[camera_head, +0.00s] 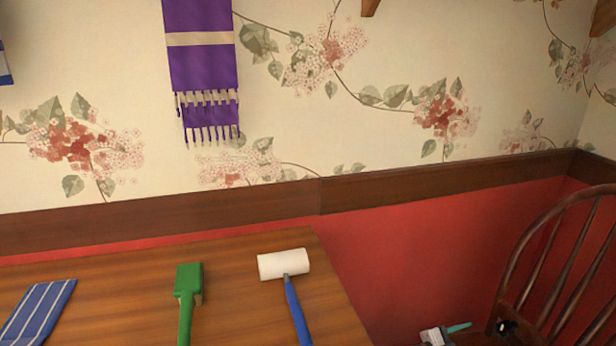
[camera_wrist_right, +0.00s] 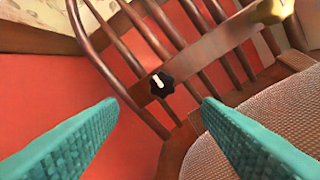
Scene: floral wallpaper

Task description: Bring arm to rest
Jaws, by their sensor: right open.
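My right gripper (camera_head: 446,332) shows at the bottom right edge of the head view, in front of the red lower wall and left of the wooden chair (camera_head: 520,265). Only a small part of it is visible there, with one teal finger. In the right wrist view its two teal fingers (camera_wrist_right: 161,106) are wide apart with nothing held between them. Beyond the fingers is the chair's spindled back (camera_wrist_right: 208,62), with a woven seat at the lower right. My left gripper is not in view.
A wooden table (camera_head: 240,325) holds a green-headed tool (camera_head: 188,280), a white roller with a blue handle (camera_head: 284,264) and a blue striped cloth (camera_head: 40,310). A purple scarf (camera_head: 200,55) hangs on the floral wall. A black knob (camera_wrist_right: 162,84) appears by the chair.

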